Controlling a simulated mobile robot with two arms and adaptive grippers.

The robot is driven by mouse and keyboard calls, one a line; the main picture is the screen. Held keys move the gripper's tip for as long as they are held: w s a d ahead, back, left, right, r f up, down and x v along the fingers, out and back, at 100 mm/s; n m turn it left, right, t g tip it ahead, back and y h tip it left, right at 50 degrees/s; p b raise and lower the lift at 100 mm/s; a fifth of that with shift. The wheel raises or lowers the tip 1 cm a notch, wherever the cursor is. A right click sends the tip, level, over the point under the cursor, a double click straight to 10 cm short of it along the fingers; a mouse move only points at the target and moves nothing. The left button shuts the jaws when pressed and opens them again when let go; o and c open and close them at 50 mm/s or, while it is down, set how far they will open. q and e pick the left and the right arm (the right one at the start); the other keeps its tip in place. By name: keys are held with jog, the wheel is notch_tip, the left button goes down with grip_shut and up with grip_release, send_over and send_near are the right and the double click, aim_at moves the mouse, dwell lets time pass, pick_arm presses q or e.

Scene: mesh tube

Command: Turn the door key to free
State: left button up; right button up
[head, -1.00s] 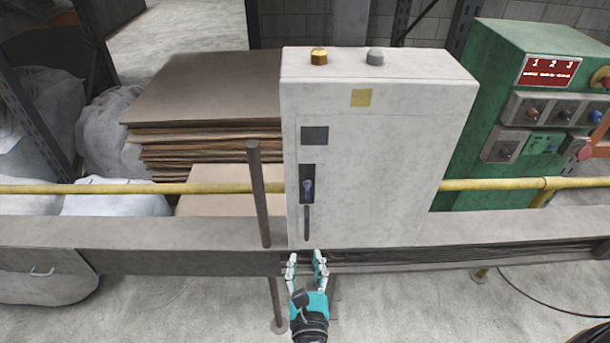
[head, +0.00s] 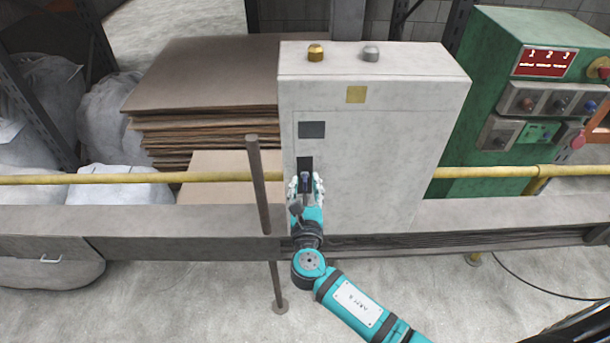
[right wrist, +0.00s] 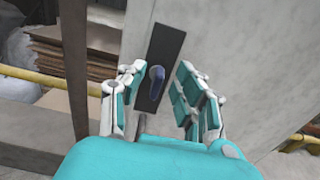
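The door key (right wrist: 156,85) is a small dark blue key on a black lock plate (right wrist: 164,52) on the front of the pale grey cabinet (head: 400,150). In the head view the key (head: 305,178) shows between the fingers of my right gripper (head: 305,183). My right gripper is open in the right wrist view (right wrist: 160,90), with one finger on each side of the key and a visible gap to both. I cannot tell how far the fingertips are from the plate. The lower part of the lock is hidden behind the gripper in the head view. My left gripper is not in view.
A grey rail (head: 150,225) and a yellow pipe (head: 215,177) run across at the cabinet. A brown upright post (head: 259,185) stands just left of my right gripper. A green control box (head: 490,60) is at right, stacked cardboard (head: 195,80) at left.

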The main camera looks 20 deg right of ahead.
jog(key=shift+x, duration=1.1)
grip_shut()
